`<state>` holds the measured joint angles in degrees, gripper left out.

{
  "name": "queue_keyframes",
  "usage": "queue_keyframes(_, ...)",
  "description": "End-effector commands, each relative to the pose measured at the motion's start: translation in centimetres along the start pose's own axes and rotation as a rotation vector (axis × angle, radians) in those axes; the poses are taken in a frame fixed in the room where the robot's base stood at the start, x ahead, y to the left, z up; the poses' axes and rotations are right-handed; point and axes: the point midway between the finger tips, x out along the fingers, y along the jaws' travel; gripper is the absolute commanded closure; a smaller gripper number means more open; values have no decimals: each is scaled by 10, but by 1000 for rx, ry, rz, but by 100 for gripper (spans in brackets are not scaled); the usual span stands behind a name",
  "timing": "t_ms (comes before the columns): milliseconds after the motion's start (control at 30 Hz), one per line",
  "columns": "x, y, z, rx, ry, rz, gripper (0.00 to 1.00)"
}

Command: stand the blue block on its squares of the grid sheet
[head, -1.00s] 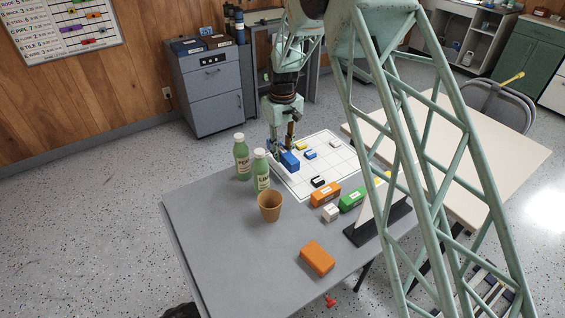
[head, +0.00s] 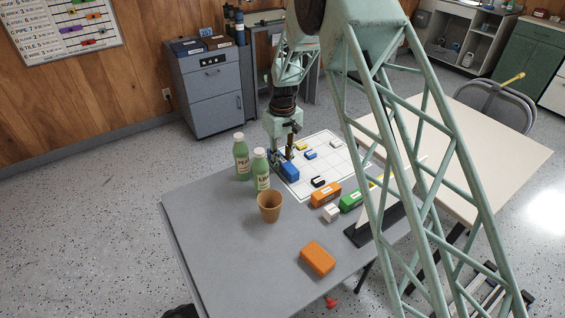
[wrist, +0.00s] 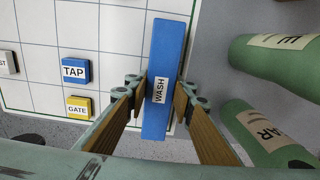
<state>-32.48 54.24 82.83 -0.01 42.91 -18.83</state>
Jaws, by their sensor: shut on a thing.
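The blue block (wrist: 170,50), labelled WASH, is between the two fingers of my gripper (wrist: 161,98) in the wrist view. My gripper is shut on it. In the head view the blue block (head: 290,171) is at the left edge of the white grid sheet (head: 325,178), with my gripper (head: 283,155) above and behind it. In the wrist view the block lies along the edge of the grid sheet (wrist: 110,35). I cannot tell whether its underside touches the sheet. A small blue TAP piece (wrist: 76,71) and a yellow GATE piece (wrist: 78,107) stand on the sheet.
Two green bottles (head: 241,160) stand close to the left of the gripper. A brown cup (head: 269,206), an orange block (head: 318,258), another orange block (head: 326,195), a white block (head: 331,213) and a green block (head: 350,202) are nearer. The grey table's front left is clear.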

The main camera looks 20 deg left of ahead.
Motion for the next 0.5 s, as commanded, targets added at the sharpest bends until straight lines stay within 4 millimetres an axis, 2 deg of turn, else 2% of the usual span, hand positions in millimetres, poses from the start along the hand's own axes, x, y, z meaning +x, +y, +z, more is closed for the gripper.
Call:
queue_keyframes(67,2,0,0,0,0,0,90)
queue_keyframes(100,2,0,0,0,0,0,76)
queue_keyframes(233,2,0,0,0,0,0,64)
queue_keyframes(500,2,0,0,0,0,0,64)
